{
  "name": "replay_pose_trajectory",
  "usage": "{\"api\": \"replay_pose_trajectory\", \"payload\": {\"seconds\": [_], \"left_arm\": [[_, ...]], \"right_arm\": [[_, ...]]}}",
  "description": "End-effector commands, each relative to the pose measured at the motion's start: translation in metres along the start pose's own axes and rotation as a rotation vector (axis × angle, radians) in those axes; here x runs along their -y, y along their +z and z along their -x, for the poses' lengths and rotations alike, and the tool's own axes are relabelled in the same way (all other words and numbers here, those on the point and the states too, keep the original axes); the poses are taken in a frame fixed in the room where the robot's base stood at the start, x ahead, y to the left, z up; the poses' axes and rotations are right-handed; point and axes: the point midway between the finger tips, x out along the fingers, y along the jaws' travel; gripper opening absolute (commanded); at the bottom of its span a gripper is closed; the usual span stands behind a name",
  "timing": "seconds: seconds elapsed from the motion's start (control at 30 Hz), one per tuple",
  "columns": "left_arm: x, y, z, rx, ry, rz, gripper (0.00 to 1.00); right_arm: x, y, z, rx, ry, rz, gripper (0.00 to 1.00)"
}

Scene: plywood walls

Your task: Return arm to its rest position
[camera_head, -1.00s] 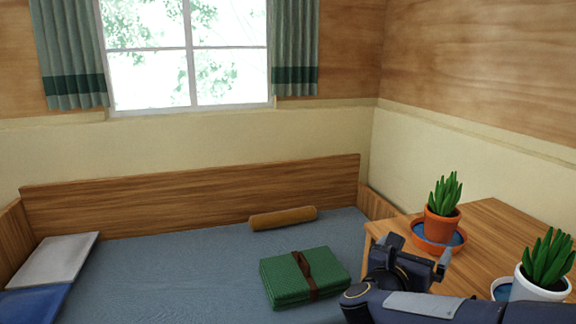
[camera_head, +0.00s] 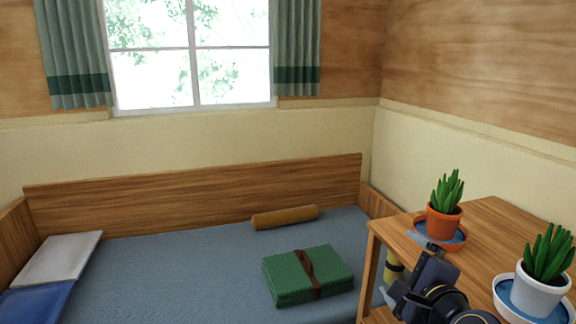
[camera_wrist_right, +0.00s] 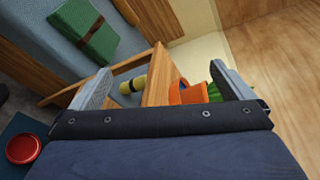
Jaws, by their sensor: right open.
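My right gripper (camera_head: 408,268) is at the lower right of the head view, in front of the wooden table's left edge. A potted plant in an orange pot (camera_head: 444,222) stands on a blue-lined saucer (camera_head: 459,244) on the table, beyond the gripper. The orange pot also shows in the wrist view (camera_wrist_right: 186,92), near the right finger and apart from it as far as I can see. My left gripper is in neither view.
The wooden table (camera_head: 497,212) also bears a plant in a white pot (camera_head: 538,292). A yellow object (camera_head: 393,267) sits below the tabletop. On the bed (camera_head: 190,270) are a folded green blanket (camera_head: 290,277), a brown bolster (camera_head: 284,217) and pillows (camera_head: 62,257). A red round thing (camera_wrist_right: 22,149) shows lower left.

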Motion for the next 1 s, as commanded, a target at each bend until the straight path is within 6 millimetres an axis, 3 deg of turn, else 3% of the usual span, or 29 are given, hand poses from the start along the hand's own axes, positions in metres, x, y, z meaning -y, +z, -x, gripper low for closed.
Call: {"api": "replay_pose_trajectory", "payload": {"seconds": [0.03, 0.2, 0.4, 0.6, 0.63, 0.7, 1.0], "left_arm": [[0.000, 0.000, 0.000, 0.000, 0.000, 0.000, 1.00], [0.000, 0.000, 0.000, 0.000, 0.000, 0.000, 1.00], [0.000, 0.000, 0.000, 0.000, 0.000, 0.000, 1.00], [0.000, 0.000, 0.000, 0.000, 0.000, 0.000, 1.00], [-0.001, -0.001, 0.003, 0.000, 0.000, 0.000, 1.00], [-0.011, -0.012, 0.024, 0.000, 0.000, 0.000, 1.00], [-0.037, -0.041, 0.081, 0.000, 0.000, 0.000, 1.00]], "right_arm": [[-0.013, 0.000, 0.021, 0.055, 0.068, 0.167, 1.00], [-0.076, -0.001, 0.085, 0.252, 0.302, 0.711, 1.00], [-0.135, -0.019, 0.146, 0.435, 0.508, 1.133, 1.00], [-0.180, -0.042, 0.200, 0.603, 0.689, 1.419, 1.00], [-0.181, -0.044, 0.207, 0.624, 0.711, 1.448, 1.00], [-0.157, -0.033, 0.208, 0.621, 0.702, 1.437, 1.00], [-0.094, -0.006, 0.222, 0.620, 0.700, 1.433, 1.00]]}}
